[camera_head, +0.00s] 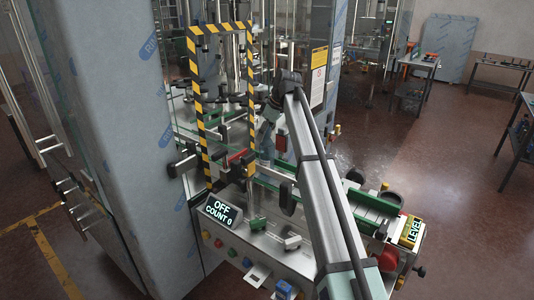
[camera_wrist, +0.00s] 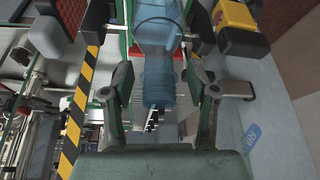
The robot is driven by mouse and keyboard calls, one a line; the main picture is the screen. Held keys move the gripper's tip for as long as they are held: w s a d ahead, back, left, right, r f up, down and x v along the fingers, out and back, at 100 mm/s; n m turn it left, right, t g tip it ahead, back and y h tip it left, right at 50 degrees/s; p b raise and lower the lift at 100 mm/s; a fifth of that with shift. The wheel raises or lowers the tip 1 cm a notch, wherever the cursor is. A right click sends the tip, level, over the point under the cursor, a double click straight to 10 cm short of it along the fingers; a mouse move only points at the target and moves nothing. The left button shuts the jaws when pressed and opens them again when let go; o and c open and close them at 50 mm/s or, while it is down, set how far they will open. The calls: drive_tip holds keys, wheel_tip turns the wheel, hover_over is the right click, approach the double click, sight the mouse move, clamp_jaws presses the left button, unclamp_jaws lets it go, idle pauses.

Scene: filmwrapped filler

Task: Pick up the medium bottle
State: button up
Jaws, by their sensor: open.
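A blue, see-through bottle (camera_wrist: 160,78) shows in the wrist view, in the upper middle of the picture. My gripper (camera_wrist: 162,68) is open, with one finger to the left of the bottle and one to the right. Gaps show between the bottle and the fingers. I cannot tell its size against other bottles from this view. In the head view my arm reaches in toward the yellow and black frame, and its wrist hides the area around the bottle there. I cannot make out the bottle or the fingers clearly in that view.
A yellow and black striped frame (camera_head: 197,100) stands close to the left of my arm's end. A control panel sign (camera_head: 221,211) reads OFF, COUNT 0. A green-edged conveyor (camera_head: 372,206) runs to the right. A film-covered panel (camera_head: 115,130) rises at left. Open floor lies at right.

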drive_tip(key=shift+f, duration=0.15)
clamp_jaws()
